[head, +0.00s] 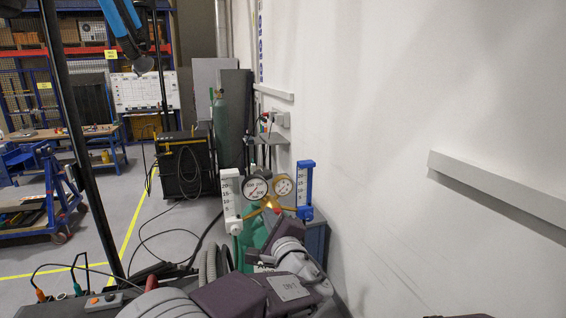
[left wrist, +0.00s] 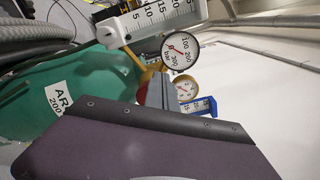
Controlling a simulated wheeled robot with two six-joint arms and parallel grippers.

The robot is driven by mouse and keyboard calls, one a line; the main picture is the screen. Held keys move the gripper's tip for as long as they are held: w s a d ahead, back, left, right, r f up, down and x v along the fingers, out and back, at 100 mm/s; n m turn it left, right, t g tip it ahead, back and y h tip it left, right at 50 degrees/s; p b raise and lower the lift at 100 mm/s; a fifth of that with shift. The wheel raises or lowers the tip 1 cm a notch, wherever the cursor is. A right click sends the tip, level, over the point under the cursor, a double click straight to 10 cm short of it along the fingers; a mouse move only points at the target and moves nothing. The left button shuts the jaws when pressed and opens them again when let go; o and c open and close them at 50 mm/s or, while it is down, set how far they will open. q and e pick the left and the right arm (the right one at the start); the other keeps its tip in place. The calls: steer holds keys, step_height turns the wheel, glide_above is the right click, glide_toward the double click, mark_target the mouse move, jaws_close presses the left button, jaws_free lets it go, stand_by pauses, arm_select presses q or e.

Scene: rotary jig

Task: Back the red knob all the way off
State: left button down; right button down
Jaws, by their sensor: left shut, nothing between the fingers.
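The red knob (left wrist: 143,91) shows only as a small red patch beside the grey fingers in the left wrist view. Most of it is hidden behind them, and I cannot tell whether they touch it. It belongs to a brass regulator (head: 268,203) with two round gauges, above a green cylinder (left wrist: 60,118). My left gripper (head: 273,221) is shut and empty in front of the regulator; its fingers also show in the left wrist view (left wrist: 160,91).
A white flow meter (head: 230,200) stands left of the gauges and a blue one (head: 304,190) right of them. The white wall (head: 400,120) is close on the right. A black welding cart (head: 186,165) stands farther back. Hoses and cables run at lower left.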

stand_by(0.3)
arm_select(q)
steer(key=shift+d+f, duration=0.1)
steer(key=shift+f, duration=0.05)
stand_by(0.4)
steer(key=shift+f+b, duration=0.1)
steer(key=shift+b, duration=0.3)
steer(key=shift+s+a+f+b, duration=0.1)
steer(key=shift+a+f+b, duration=0.25)
steer(key=shift+b, duration=2.05)
steer(key=shift+s+r+b, duration=0.1)
steer(key=shift+r+b, duration=0.05)
steer(key=shift+b, duration=0.35)
